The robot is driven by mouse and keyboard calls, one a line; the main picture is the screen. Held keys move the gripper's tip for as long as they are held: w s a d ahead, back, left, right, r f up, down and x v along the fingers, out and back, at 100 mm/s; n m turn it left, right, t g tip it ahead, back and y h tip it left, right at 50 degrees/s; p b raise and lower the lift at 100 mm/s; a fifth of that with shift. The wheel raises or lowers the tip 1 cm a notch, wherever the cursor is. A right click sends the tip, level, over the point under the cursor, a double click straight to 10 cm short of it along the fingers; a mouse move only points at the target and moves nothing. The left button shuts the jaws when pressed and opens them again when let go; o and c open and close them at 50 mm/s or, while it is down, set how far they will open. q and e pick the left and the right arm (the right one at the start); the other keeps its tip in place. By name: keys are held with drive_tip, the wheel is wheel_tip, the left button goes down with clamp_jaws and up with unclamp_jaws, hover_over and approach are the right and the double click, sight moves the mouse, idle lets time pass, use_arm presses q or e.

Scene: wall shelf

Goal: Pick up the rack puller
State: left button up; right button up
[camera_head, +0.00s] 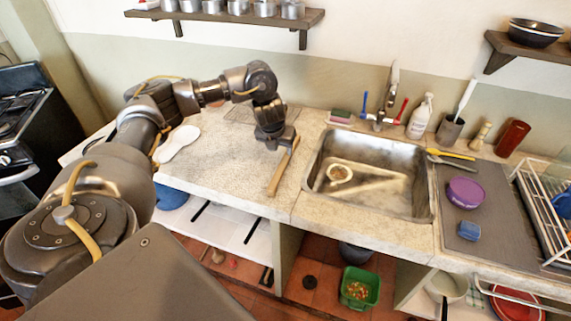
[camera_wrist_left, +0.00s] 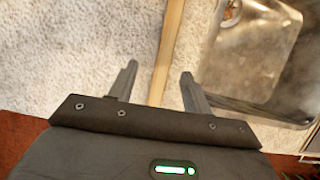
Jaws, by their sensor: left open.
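The rack puller, a light wooden stick (camera_head: 279,175), lies on the stone counter left of the sink. In the left wrist view the wooden stick (camera_wrist_left: 170,45) runs from the top edge down between my fingers. My left gripper (camera_head: 279,146) is above the stick's far part and hides some of it. In the wrist view the two fingers of the left gripper (camera_wrist_left: 158,72) are apart, one on each side of the stick. I cannot tell how far above the stick they are. My right gripper is not in view.
The metal sink (camera_head: 427,180) is close on the right. A white spoon rest (camera_head: 178,143) and a wire rack (camera_head: 240,113) lie on the counter to the left and behind. The counter's front edge is near the stick's near end. A shelf with several tins (camera_head: 238,8) hangs above.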

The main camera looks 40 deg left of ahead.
sight(285, 160)
use_arm(q)
drive_tip(key=shift+w+f, duration=0.6)
drive_tip(key=shift+f, duration=0.25)
drive_tip(key=shift+d+f+p, duration=0.1)
drive_tip(key=shift+f+p, duration=0.2)
drive_tip(key=shift+f, duration=0.1)
drive_tip(key=x, duration=0.4)
drive_tip(key=shift+w+f+p, duration=0.1)
drive_tip(key=shift+f+p, duration=0.05)
drive_tip(key=shift+p, duration=0.25)
drive_tip(key=shift+d, duration=0.1)
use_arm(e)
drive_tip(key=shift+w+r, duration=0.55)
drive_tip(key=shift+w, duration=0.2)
use_arm(q)
drive_tip(key=shift+c, duration=0.4)
clamp_jaws()
